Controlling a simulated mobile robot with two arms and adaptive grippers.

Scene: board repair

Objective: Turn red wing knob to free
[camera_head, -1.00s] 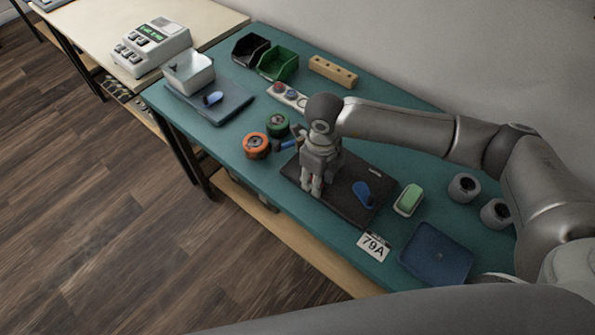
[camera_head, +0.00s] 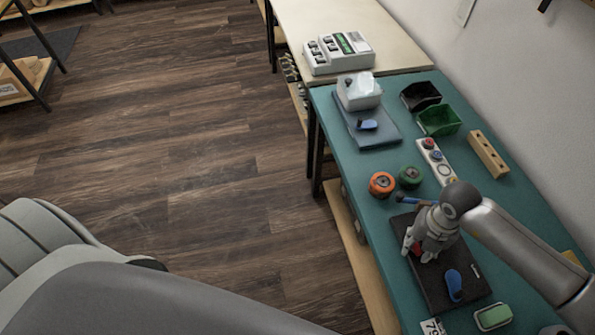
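The red wing knob (camera_head: 417,248) shows as a small red patch low on the dark board fixture (camera_head: 440,285), at its left part. My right gripper (camera_head: 418,253) points down over it, with pale fingertips on either side of the red. I cannot tell whether the fingers press on the knob, and the gripper hides much of it. A blue knob (camera_head: 454,285) sits on the same dark fixture, to the right of and nearer than the gripper. My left gripper is not in view.
A button strip (camera_head: 435,162), a wooden block (camera_head: 488,154) and black (camera_head: 420,96) and green (camera_head: 438,120) bins lie beyond. A green-topped box (camera_head: 493,316) is at the near end.

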